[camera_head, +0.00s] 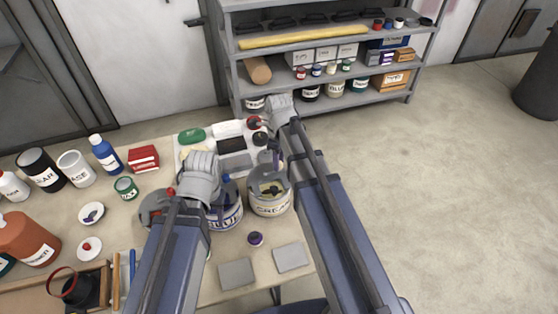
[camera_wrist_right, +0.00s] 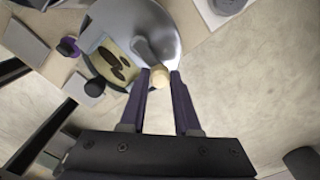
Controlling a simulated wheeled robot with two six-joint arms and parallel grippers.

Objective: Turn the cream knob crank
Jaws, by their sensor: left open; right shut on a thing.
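The cream can (camera_head: 270,204), labelled CREAM, stands upright near the table's front right, with a grey lid. In the right wrist view its grey crank arm (camera_wrist_right: 146,48) reaches over the lid opening, with a small cream knob (camera_wrist_right: 159,77) at its end. My right gripper (camera_wrist_right: 160,83) is shut on this knob, one finger on each side. In the head view my right arm largely hides that gripper. My left gripper (camera_head: 203,182) is open near the blue can (camera_head: 226,214), left of the cream can. Its fingers are mostly hidden by the arm.
A grey lid with a red knob (camera_head: 171,191) is left of the blue can. Bottles, cups and small pots fill the table's left. Grey squares (camera_head: 237,274) lie at the front. A shelf (camera_head: 330,80) stands behind; open floor is to the right.

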